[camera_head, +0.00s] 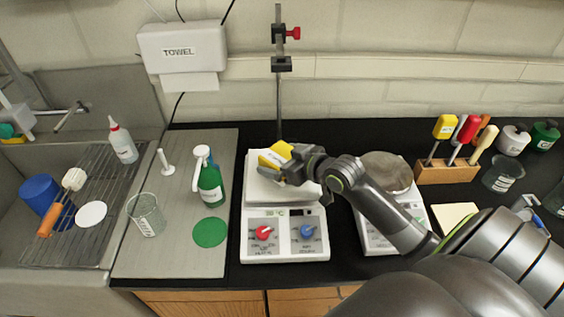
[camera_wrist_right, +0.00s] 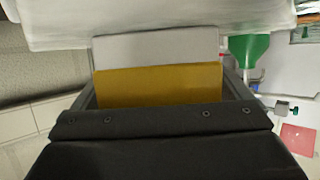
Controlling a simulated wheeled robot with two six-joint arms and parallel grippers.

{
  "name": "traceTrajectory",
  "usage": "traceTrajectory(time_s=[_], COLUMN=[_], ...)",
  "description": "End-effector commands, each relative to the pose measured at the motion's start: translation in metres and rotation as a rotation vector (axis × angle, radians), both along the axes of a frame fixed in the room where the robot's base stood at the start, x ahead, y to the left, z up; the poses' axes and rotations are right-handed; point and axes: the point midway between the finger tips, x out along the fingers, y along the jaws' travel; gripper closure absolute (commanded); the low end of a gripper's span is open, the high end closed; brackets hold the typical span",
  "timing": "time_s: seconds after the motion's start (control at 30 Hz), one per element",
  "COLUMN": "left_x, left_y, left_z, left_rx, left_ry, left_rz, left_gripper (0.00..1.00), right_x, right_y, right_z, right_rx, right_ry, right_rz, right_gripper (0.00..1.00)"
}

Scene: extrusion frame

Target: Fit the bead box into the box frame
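A small yellow and pale grey box (camera_head: 275,153), which I take to be the bead box, is in my right gripper (camera_head: 290,168) above the white plate of the left hotplate. In the right wrist view the box (camera_wrist_right: 158,87) sits between the two dark fingers, its yellow part nearer the palm and its pale part farther out. The fingers appear closed on its sides. I cannot make out a box frame in either view. My left gripper is not in view.
The hotplate (camera_head: 285,247) has red and blue knobs. A green spray bottle (camera_head: 210,183) and glass beaker (camera_head: 146,216) stand left of it. A second device (camera_head: 416,222) and a wooden tool rack (camera_head: 447,173) are to the right. A stand rod (camera_head: 279,105) rises behind.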

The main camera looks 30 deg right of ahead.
Motion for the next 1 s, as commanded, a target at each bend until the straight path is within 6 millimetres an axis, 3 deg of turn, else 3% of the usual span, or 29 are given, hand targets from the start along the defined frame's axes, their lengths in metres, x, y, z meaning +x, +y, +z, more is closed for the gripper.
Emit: traceTrajectory(time_s=[0.03, 0.33, 0.67, 1.0], left_x=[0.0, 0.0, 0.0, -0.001], left_y=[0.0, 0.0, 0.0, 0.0], left_z=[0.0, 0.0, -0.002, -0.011], left_rx=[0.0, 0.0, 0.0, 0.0], left_ry=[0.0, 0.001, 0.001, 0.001], left_rz=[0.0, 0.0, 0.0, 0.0], left_gripper=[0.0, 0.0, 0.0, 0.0], right_x=[0.0, 0.0, 0.0, 0.001], right_y=[0.0, 0.0, 0.0, 0.0], right_z=[0.0, 0.0, 0.01, 0.073], right_rx=[0.0, 0.0, -0.003, -0.005], right_ry=[0.0, 0.0, -0.004, -0.007], right_rz=[0.0, 0.0, 0.002, 0.004], right_gripper=[0.1, 0.49, 0.49, 0.49])
